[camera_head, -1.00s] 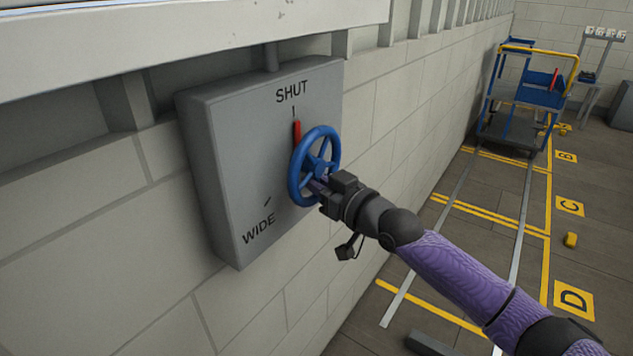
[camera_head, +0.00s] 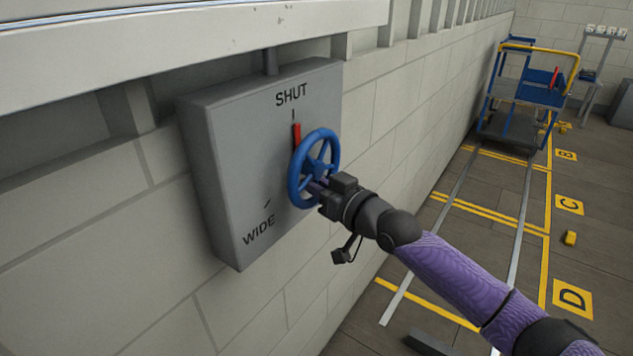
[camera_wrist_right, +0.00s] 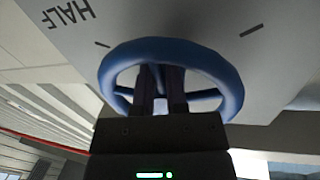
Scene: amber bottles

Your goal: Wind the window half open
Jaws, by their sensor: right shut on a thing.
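A grey box (camera_head: 233,170) on the wall carries a blue handwheel (camera_head: 294,180) and a red pointer (camera_head: 297,134). The pointer stands at the SHUT mark near the top; WIDE is lettered at the lower left. My right gripper (camera_head: 318,188) is shut on the handwheel, at its inner part by the spokes. In the right wrist view my gripper fingers (camera_wrist_right: 161,82) reach inside the handwheel rim (camera_wrist_right: 232,88), and the word HALF shows on the box face (camera_wrist_right: 190,22). The exact part gripped is partly hidden. My left gripper is out of view.
A pale ledge (camera_head: 180,40) runs along the wall above the box. A blue and yellow trolley (camera_head: 515,127) stands on the floor at the far right, near yellow-marked bays. A small yellow block (camera_head: 570,238) lies near bay C. Open floor lies right of the wall.

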